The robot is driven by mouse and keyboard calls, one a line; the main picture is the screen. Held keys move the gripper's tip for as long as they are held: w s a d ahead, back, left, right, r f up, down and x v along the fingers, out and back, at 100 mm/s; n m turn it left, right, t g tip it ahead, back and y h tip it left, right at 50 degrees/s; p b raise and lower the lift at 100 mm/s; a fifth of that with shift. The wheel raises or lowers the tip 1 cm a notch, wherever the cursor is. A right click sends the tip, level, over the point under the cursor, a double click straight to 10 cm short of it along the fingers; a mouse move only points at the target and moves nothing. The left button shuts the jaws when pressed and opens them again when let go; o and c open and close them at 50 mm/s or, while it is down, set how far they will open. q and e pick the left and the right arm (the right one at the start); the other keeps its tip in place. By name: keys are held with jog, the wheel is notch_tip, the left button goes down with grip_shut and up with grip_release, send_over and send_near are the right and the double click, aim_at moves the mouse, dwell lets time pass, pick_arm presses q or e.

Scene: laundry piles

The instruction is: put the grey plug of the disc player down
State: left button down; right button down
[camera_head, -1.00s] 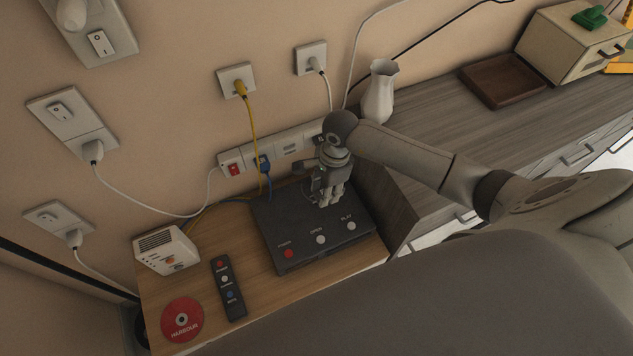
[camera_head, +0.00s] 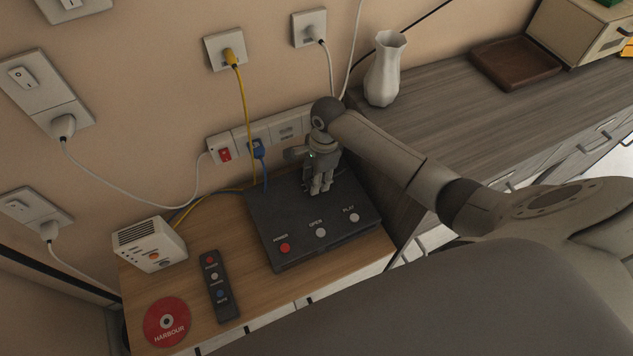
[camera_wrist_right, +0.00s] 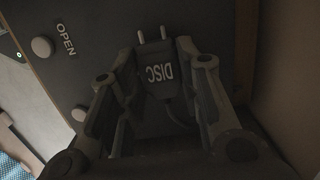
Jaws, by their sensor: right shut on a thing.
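My right gripper (camera_head: 318,188) is over the back part of the dark disc player (camera_head: 284,222), pointing down. In the right wrist view its two fingers (camera_wrist_right: 160,85) are shut on a dark grey plug (camera_wrist_right: 158,76) marked DISC. The plug's two metal pins stick out beyond the fingertips, and its cord runs back between the fingers. The player's dark top (camera_wrist_right: 100,38) lies behind the plug; I cannot tell whether they touch. In the head view the plug is too small and hidden to make out. My left gripper is not in view.
A wall strip (camera_head: 288,132) with a red switch (camera_head: 225,154) and a blue plug (camera_head: 257,149) is behind the player. A white box (camera_head: 150,246), remote (camera_head: 219,285) and red disc (camera_head: 167,322) stand left. A white vase (camera_head: 384,70) is right. Bare wood shows left of the player.

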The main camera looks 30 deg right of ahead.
jog(key=shift+f, duration=0.15)
jog(key=shift+f+b, duration=0.5)
jog(key=shift+f, duration=0.05)
jog(key=c, duration=1)
grip_release()
jog(key=shift+c, duration=0.2)
jog(key=shift+r+p, duration=0.45)
notch_tip(320, 180, up, 12)
jog(key=d, duration=0.1)
jog(key=shift+d+r, duration=0.15)
jog(key=shift+d, duration=0.1)
